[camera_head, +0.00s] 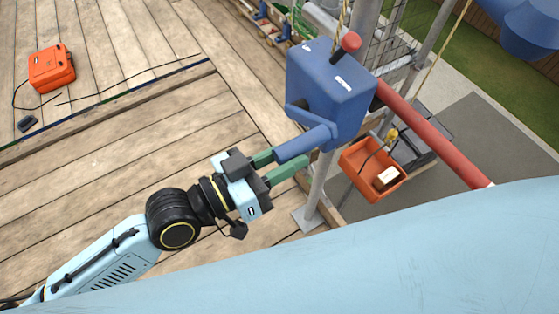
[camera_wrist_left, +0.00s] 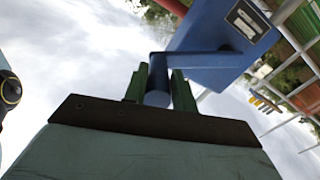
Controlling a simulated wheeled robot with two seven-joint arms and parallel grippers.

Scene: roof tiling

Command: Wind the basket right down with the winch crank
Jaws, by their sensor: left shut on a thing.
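The blue winch box (camera_head: 330,88) is fixed to a grey scaffold post, with a red knob on its top. Its blue crank handle (camera_head: 303,143) points out toward my left arm. My left gripper (camera_head: 286,160) has its green fingers around the crank handle. In the left wrist view the fingers (camera_wrist_left: 160,88) sit on both sides of the handle (camera_wrist_left: 157,80), below the winch box (camera_wrist_left: 222,45). The orange basket (camera_head: 372,168) hangs outside the deck edge, below and right of the winch, with a pale block inside. My right gripper is out of view.
An orange case (camera_head: 51,68) with a black cable lies on the wooden deck (camera_head: 150,120) at the left. A red rail (camera_head: 435,135) runs beside the winch. A grey pallet-like thing (camera_head: 425,135) lies near the basket. My pale blue body fills the lower right.

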